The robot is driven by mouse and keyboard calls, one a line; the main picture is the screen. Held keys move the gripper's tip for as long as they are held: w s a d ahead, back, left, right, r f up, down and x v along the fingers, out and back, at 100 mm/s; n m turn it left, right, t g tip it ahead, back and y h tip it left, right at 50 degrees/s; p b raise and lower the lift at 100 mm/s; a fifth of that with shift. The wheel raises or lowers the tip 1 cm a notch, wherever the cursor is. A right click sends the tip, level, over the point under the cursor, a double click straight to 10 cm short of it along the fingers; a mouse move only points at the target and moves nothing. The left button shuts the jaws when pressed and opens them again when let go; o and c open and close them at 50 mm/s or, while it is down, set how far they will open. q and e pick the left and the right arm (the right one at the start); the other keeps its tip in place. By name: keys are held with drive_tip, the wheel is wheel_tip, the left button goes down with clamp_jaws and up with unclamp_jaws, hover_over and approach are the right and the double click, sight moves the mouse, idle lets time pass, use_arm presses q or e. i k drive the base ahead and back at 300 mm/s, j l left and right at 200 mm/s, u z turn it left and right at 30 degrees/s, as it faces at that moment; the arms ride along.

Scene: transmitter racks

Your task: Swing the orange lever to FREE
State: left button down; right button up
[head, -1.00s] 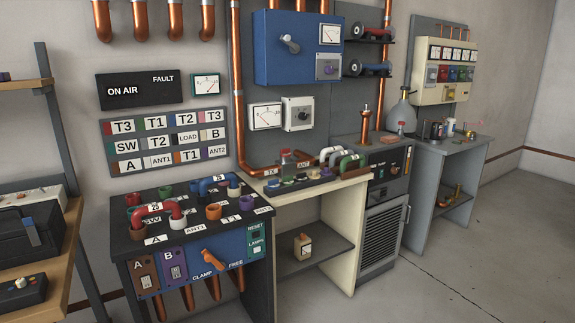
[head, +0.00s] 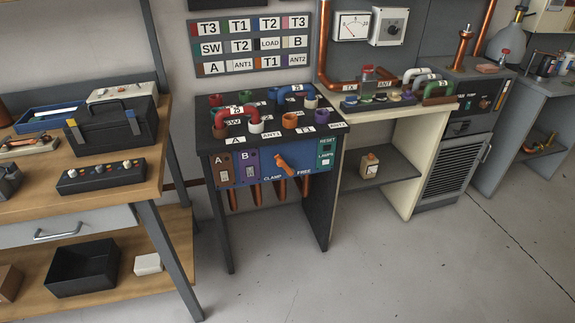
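The orange lever (head: 286,165) is on the blue front panel (head: 262,172) of the dark patch table in the middle of the head view. The panel carries the labels CLAMP (head: 272,177), left of the lever's lower end, and FREE (head: 304,172), to the right. The lever is tilted, with its upper end toward the left; which label it is set to is not clear at this size. Neither of my grippers is in view.
A wooden bench (head: 150,190) with a black toolbox (head: 108,123) stands at the left. A cream desk (head: 405,165) adjoins the patch table's right side. The grey floor (head: 290,290) in front of the patch table is clear.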

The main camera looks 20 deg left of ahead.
sight(280, 163)
drive_tip(key=i+j, duration=0.35)
drive_tip(key=i+j+z, duration=0.1)
drive_tip(key=i+j, duration=0.25)
drive_tip(key=j, duration=0.2)
